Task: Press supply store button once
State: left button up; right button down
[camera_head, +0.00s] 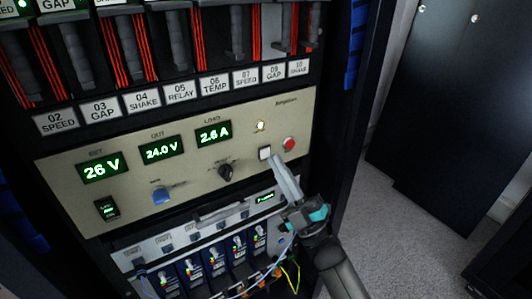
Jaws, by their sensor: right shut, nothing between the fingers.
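A beige supply panel (92,211) crosses the rack, with displays reading 26 V (101,167), 24.0 V (161,149) and 2.6 A (214,132). On its right side are a lit lamp (260,126), a pale square button (264,153) and a red round button (289,144). My right gripper (277,163) is shut and empty. Its fingertips are just below and right of the pale square button, very close to it; I cannot tell whether they touch. The red button is clear of the fingers. My left gripper is not in view. Small lettering by the buttons is too blurred to read.
Below is a unit with a handle (219,215), modules and loose wires (290,277). Labelled slots run above. Open grey floor (400,215) lies at the right.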

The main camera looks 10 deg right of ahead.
jog(key=shift+w, duration=0.1)
dwell(0.7)
jog(key=shift+w+a+b, duration=0.15)
jog(key=shift+w+b, duration=0.15)
jog(key=shift+w+a, duration=0.15)
jog(key=shift+w, duration=0.25)
dwell(0.6)
dwell(0.3)
jog(key=shift+s+d, duration=0.3)
jog(key=shift+s, duration=0.5)
jog(key=s+p, duration=0.1)
jog(key=s+d+p, duration=0.1)
jog(key=s, duration=0.2)
jog(key=shift+s+d+p, duration=0.35)
jog(key=shift+p, duration=0.05)
